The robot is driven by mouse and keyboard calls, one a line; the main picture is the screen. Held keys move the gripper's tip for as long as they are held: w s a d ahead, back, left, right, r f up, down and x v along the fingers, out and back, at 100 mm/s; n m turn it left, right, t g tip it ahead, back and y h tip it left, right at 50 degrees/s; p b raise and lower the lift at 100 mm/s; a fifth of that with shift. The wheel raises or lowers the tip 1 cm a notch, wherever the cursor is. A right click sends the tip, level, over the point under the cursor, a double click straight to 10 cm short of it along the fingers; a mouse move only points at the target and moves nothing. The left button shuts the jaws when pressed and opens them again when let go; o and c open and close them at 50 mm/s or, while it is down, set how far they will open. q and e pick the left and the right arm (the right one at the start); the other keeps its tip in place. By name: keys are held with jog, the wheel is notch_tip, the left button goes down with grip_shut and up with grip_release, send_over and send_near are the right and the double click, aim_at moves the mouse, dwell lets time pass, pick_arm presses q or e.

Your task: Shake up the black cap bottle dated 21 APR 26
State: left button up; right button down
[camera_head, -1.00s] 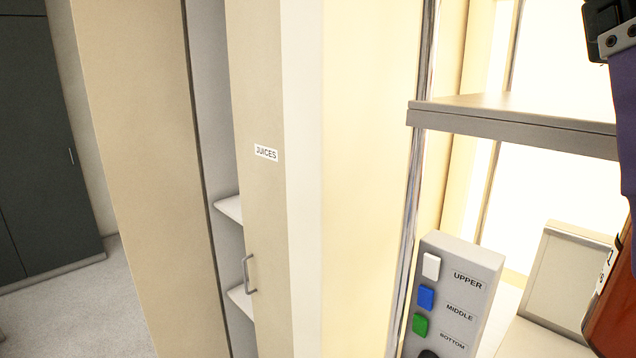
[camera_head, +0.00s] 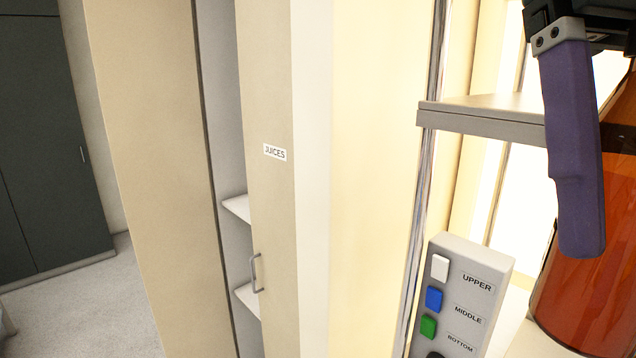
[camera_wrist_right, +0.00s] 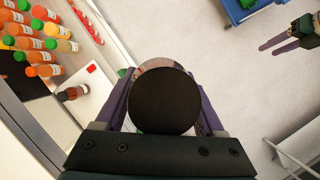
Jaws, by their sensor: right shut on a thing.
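A bottle of orange-red juice (camera_head: 590,300) is at the right edge of the head view, partly cut off. Its round black cap (camera_wrist_right: 165,100) fills the middle of the right wrist view. My right gripper (camera_head: 578,170) is shut on this bottle, with one purple finger across its front. No date can be read on it. My left gripper (camera_wrist_right: 279,43) shows at the upper right of the right wrist view, with its two purple fingers apart and empty. It is not in the head view.
A cabinet door labelled JUICES (camera_head: 275,152) stands at the left. A button box (camera_head: 465,290) marked UPPER, MIDDLE and BOTTOM is beside a lit shelf (camera_head: 485,112). Several juice bottles and a separate dark-capped bottle (camera_wrist_right: 73,93) show in the wrist view. A blue bin (camera_wrist_right: 240,10) is on the floor side.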

jog(key=shift+w+d, duration=2.25)
jog(key=shift+d, duration=0.55)
jog(key=s+a, duration=0.4)
jog(key=a, duration=0.1)
jog(key=shift+s+a, duration=0.1)
jog(key=shift+s, duration=0.05)
jog(key=shift+a, duration=0.1)
jog(key=w+d, duration=0.4)
jog(key=d, duration=0.1)
jog(key=s+a, duration=0.4)
jog(key=shift+a, duration=0.4)
jog(key=shift+s+a, duration=0.15)
jog(key=shift+a, duration=0.1)
